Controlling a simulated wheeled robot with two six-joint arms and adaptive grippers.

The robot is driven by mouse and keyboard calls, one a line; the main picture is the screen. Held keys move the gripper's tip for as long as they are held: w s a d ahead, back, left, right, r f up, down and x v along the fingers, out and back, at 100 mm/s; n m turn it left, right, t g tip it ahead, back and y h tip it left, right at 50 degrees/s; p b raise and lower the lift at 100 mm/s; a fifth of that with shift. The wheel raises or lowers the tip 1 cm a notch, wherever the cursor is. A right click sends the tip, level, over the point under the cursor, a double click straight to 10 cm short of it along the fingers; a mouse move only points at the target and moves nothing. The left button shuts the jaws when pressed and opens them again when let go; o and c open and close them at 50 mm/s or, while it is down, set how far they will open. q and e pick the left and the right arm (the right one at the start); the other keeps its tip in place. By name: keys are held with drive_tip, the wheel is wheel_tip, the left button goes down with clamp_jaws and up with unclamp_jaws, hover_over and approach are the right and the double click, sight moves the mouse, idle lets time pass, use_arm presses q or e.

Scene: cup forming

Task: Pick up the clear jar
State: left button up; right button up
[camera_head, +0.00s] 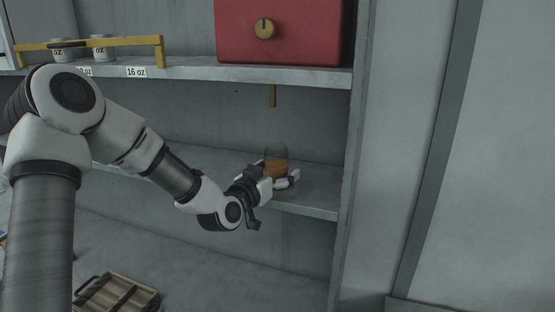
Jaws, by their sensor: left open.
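The clear jar (276,152) stands upright on the middle shelf, near its right end. It is see-through and shows an orange-brown band or content in its lower part. My left gripper (284,179) is open at the jar, with its fingers low and close around the jar's near side. I cannot tell whether the fingers touch it. The gripper hides part of the jar's base. My right gripper is not in view.
A red box (300,35) with a brass knob sits on the upper shelf (200,72) above the jar. Cups (104,46) stand behind a yellow rail at left. A wooden crate (118,293) lies low.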

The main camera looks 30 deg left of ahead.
use_arm(q)
drive_tip(key=shift+w+f, duration=0.1)
drive_tip(key=shift+w, duration=0.15)
drive_tip(key=shift+s, duration=0.15)
drive_tip(key=shift+s+d+r, duration=0.1)
drive_tip(key=shift+s+r, duration=0.25)
drive_tip(key=shift+s, duration=0.2)
drive_tip(key=c, duration=1.3)
drive_tip(key=shift+w+f, duration=0.15)
drive_tip(key=shift+w, duration=0.1)
drive_tip(key=shift+c, duration=0.9)
